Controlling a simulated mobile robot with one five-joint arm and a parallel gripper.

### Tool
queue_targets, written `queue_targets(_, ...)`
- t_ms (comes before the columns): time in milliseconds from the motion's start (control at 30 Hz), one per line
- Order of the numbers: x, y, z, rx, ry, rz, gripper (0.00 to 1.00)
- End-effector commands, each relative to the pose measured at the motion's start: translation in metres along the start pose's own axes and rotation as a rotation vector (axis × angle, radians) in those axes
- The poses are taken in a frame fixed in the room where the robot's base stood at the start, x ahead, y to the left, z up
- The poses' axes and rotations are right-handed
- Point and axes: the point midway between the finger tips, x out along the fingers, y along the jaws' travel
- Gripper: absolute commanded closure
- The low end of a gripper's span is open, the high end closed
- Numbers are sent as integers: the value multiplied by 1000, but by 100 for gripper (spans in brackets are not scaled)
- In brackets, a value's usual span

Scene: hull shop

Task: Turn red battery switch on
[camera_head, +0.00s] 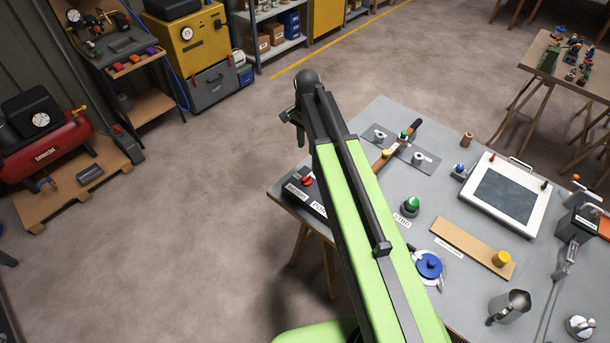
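The red battery switch (307,181) is a small red knob on a dark panel at the left corner of the grey workbench. A white label with dark lettering is beside it, and my arm covers part of the panel. I cannot tell from here which position the knob is in. My gripper (293,117) is at the far end of my green and black arm, out over the floor. It is above and slightly left of the switch in the picture, apart from it. Its fingers are small and dark, and I cannot make out their opening.
The workbench (462,215) also bears a green knob (411,206), a blue round valve (429,266), a wooden board with a yellow knob (501,259), a white-framed panel (508,192) and a metal jug (510,306). The floor (200,240) left of the bench is clear.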

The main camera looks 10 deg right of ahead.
Motion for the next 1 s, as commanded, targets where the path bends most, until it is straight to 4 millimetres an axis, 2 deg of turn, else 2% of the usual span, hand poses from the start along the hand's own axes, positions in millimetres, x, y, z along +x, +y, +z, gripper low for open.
queue_targets(33,14,0,0,-1,0,0,66)
queue_targets(700,148,-1,1,-4,0,0,66)
queue_targets(833,163,-1,1,-4,0,0,66)
queue_targets(1000,164,-1,2,-4,0,0,66)
